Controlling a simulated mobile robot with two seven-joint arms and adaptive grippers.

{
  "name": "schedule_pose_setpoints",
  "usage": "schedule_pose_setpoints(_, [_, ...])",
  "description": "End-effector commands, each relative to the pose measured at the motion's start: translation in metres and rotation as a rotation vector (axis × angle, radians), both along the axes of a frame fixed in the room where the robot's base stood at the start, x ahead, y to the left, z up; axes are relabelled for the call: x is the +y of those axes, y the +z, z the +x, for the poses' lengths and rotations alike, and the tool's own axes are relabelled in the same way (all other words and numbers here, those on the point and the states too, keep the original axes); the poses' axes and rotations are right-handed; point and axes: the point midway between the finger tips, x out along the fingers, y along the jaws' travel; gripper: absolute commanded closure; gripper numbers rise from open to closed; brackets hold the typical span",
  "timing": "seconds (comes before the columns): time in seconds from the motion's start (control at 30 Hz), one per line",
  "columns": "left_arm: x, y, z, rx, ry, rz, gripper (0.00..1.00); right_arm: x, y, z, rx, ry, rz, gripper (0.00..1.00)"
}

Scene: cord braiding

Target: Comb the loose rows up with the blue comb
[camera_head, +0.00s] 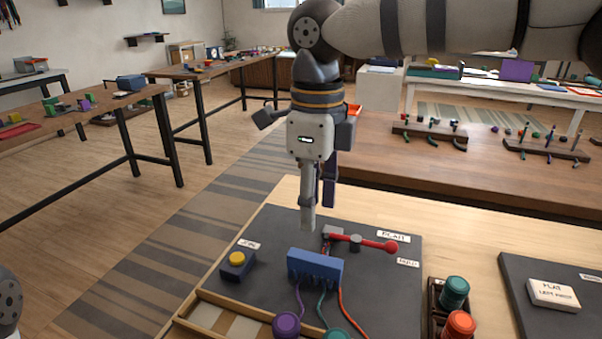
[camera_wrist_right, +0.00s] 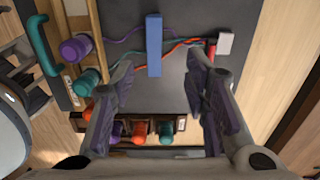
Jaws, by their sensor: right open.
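The blue comb (camera_head: 315,267) stands on the dark board (camera_head: 375,300), with its teeth down at the cords. It also shows as a blue bar in the right wrist view (camera_wrist_right: 154,45). A purple cord (camera_head: 299,297), a teal cord (camera_head: 321,303) and an orange-red cord (camera_head: 345,305) run from the comb toward the front. Any loose rows are too small or hidden to tell. My right gripper (camera_head: 317,208) is open and empty, pointing down above the board, over and slightly behind the comb. In the wrist view its fingers (camera_wrist_right: 160,72) stand apart on either side of the comb. My left gripper is not in view.
A red lever (camera_head: 365,242) lies behind the comb to the right. A blue box with a yellow button (camera_head: 237,260) is at left. A purple bobbin (camera_head: 286,325) sits in front. A rack with a teal bobbin (camera_head: 455,289) and an orange bobbin (camera_head: 459,325) stands right.

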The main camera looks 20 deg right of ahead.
Motion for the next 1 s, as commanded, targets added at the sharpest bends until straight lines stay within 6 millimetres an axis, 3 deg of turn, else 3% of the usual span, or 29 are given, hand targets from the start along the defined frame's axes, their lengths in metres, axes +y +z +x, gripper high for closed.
schedule_pose_setpoints(0.5, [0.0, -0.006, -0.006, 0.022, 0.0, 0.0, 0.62, 0.0, -0.106, -0.001, 0.003, 0.001, -0.001, 0.58])
schedule_pose_setpoints(0.67, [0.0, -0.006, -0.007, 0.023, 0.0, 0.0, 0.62, 0.0, -0.118, -0.001, 0.001, 0.0, -0.001, 0.58])
schedule_pose_setpoints(0.9, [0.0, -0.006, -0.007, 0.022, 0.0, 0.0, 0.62, 0.0, -0.119, -0.001, 0.0, 0.0, -0.001, 0.58])
schedule_pose_setpoints(1.0, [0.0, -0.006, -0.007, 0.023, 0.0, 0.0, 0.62, 0.0, -0.119, -0.001, 0.0, 0.0, -0.001, 0.79])
